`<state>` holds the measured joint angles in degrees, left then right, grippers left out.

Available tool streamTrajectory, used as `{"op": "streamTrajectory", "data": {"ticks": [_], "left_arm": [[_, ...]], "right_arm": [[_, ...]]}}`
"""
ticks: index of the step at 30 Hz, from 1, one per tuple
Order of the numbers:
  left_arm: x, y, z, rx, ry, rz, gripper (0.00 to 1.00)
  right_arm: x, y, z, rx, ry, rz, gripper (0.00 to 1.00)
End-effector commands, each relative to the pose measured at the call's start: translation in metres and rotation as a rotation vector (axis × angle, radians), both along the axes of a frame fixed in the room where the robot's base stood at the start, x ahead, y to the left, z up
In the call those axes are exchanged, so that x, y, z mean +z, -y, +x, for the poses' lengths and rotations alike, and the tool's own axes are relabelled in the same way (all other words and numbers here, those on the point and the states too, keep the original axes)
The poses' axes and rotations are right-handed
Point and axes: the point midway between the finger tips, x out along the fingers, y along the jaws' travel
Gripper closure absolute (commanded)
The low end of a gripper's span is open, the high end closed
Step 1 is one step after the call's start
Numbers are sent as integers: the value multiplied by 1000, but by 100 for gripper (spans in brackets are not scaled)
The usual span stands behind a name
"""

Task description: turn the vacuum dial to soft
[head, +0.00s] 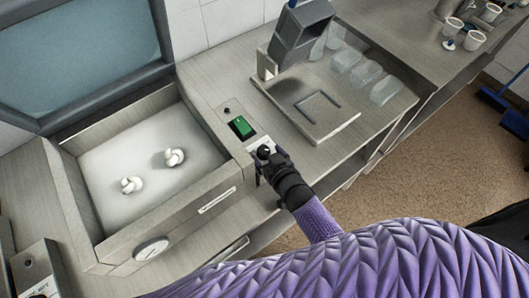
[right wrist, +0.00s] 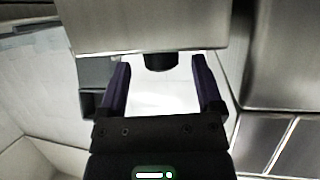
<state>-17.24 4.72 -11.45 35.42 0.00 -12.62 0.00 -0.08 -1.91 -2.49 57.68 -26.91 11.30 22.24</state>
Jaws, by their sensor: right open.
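The vacuum machine stands on the counter with its open chamber (head: 90,155). A green-lit display (head: 242,127) sits on the panel at its right side. A small black dial (head: 263,151) is at the front end of that panel. My right gripper (head: 265,163) is right at the dial, and its dark hand partly hides the area. In the right wrist view the gripper (right wrist: 162,78) is open, with a finger on each side of the short dark dial (right wrist: 159,62), which shows between the tips. Gaps appear on both sides. The dial's markings are unreadable. My left gripper is out of view.
Two white knotted pieces (head: 174,157) lie in the chamber. To the right are a metal stand with a plate (head: 325,125) and several clear containers (head: 385,90). White cups (head: 473,41) stand farther back.

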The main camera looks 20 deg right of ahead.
Motion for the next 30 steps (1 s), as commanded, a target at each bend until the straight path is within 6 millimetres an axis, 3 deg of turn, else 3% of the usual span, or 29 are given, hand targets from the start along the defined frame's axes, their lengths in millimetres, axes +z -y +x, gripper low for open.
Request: {"op": "streamTrajectory", "data": {"ticks": [6,14,26,30], "left_arm": [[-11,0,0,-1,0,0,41],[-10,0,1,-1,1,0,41],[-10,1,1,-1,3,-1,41],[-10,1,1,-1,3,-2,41]], "right_arm": [[-8,-3,16,0,-2,1,16],[-7,-3,17,0,-2,1,16],[-7,-3,17,0,-2,0,100],[-7,-3,17,2,-2,0,100]]}}
